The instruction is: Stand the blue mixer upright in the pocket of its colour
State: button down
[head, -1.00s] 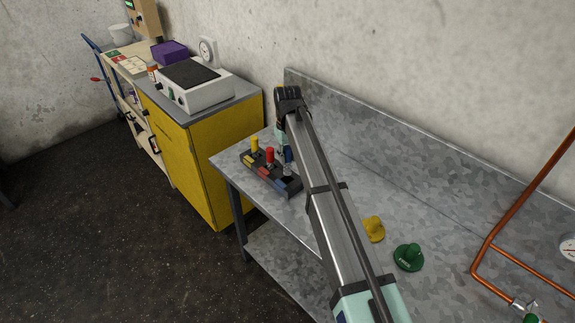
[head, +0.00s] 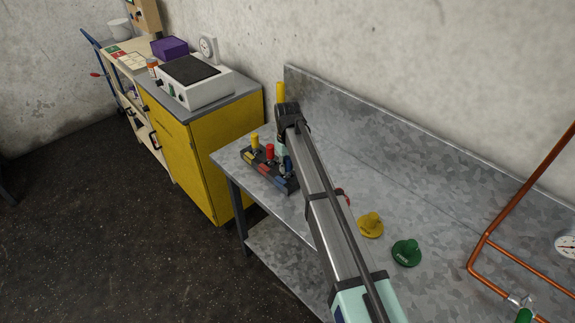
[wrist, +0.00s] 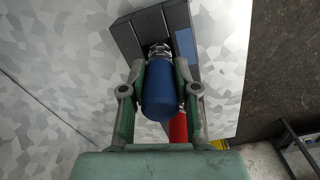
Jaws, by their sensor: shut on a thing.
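The blue mixer (wrist: 158,90) is between the fingers of my gripper (wrist: 158,92), which is shut on its blue handle. Its metal whisk end points at the dark rack (wrist: 124,40), near the blue strip (wrist: 185,42). I cannot tell whether the whisk is inside the pocket. In the head view the blue mixer (head: 288,162) shows partly beside my arm, at the right end of the rack (head: 256,167). My gripper is mostly hidden there by the arm.
A yellow mixer (head: 255,141) and a red mixer (head: 270,151) stand in the rack close by. A yellow knob-like piece (head: 370,225) and a green one (head: 406,253) stand on the metal bench (head: 350,150).

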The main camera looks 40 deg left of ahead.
jog(key=c, duration=0.9)
grip_release()
jog(key=shift+o, duration=0.2)
jog(key=shift+r, duration=0.1)
notch_tip(320, 180, up, 12)
jog(key=b, duration=0.3)
